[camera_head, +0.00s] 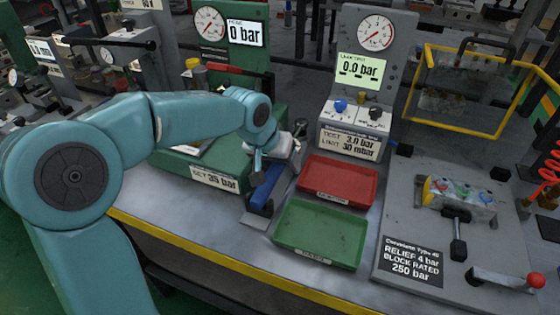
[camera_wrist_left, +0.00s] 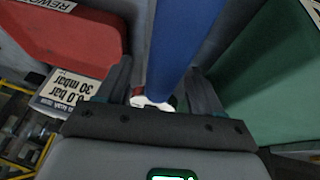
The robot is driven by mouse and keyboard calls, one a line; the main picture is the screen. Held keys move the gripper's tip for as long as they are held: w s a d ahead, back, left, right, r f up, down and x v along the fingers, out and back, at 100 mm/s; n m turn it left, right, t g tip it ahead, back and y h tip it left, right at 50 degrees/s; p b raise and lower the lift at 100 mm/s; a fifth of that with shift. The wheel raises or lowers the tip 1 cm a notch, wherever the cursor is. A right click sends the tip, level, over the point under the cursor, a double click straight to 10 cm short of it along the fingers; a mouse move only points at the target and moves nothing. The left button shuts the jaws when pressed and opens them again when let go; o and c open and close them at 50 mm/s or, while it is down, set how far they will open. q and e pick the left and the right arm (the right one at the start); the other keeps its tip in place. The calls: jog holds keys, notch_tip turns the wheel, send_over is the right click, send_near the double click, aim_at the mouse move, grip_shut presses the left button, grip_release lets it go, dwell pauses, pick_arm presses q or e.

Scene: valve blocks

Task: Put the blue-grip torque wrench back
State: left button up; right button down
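The blue grip of the torque wrench (camera_head: 267,187) shows in the head view below my left gripper (camera_head: 262,163), between the green test unit and the trays. A wider blue part shows at its lower end; I cannot tell whether it belongs to the wrench. In the left wrist view the blue grip (camera_wrist_left: 183,45) runs down between the two dark fingers of my left gripper (camera_wrist_left: 160,92). The fingers stand apart, with a gap beside the grip. The wrench's head end is hidden. My right gripper is not in view.
A red tray (camera_head: 352,168) and a green tray (camera_head: 345,222) lie right of the wrench. The green test unit (camera_head: 180,158) is left of it. A grey gauge stand (camera_head: 347,110) rises behind. A valve block (camera_head: 455,193) sits on a grey plate at right.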

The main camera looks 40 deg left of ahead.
pick_arm(q)
jog(key=shift+f, duration=0.1)
jog(key=p+v, duration=0.3)
jog(key=v, duration=1.3)
jog(key=shift+r, duration=0.25)
jog(key=shift+s, duration=0.1)
